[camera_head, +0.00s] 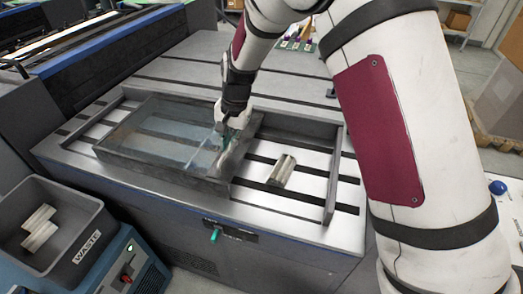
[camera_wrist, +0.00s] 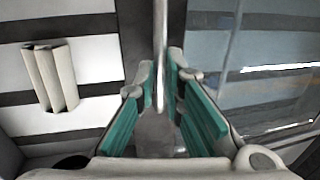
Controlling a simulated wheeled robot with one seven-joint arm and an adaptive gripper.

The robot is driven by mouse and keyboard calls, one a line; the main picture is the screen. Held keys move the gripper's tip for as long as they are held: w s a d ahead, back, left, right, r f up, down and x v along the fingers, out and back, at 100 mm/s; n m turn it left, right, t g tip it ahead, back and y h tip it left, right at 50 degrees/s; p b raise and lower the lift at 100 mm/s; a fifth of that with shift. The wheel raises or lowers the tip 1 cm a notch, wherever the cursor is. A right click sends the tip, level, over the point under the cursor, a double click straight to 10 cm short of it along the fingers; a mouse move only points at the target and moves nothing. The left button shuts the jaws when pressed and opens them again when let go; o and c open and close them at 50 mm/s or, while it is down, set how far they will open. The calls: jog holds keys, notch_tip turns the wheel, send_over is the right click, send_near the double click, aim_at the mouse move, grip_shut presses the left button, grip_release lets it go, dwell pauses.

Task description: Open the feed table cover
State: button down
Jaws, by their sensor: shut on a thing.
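The feed table cover (camera_head: 150,137) is a clear panel in a dark frame, lying over the left part of the feed table (camera_head: 315,160). In the wrist view the clear panel (camera_wrist: 275,70) fills the right side. My gripper (camera_head: 232,130) is at the right part of the cover. In the wrist view its green-padded fingers (camera_wrist: 165,90) are closed around a thin upright bar, the cover handle (camera_wrist: 161,50). The right part of the feed table is uncovered. The gripper partly hides the cover's right edge.
A silver metal block (camera_head: 282,170) lies on the slotted bed right of the cover; it also shows in the wrist view (camera_wrist: 52,77). A dark raised rim (camera_head: 335,175) bounds the bed at right. A grey waste bin (camera_head: 60,230) with metal pieces stands at front left.

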jog(key=w+a, duration=0.1)
jog(key=a, duration=0.1)
jog(key=w+a+b, duration=0.1)
jog(key=a, duration=0.2)
jog(key=w+a+b, duration=0.1)
jog(key=a, duration=0.2)
jog(key=shift+w, duration=0.15)
jog(key=c, duration=1.7)
grip_release()
jog(key=shift+s+d+r, duration=0.15)
jog(key=shift+d+r, duration=0.25)
jog(key=shift+r, duration=1.55)
jog(key=shift+s+d+r, duration=0.15)
jog(key=shift+d+r, duration=0.2)
jog(key=shift+r, duration=1.65)
jog(key=shift+s+d+r, duration=0.15)
jog(key=shift+d+r, duration=0.25)
jog(key=shift+r, duration=1.55)
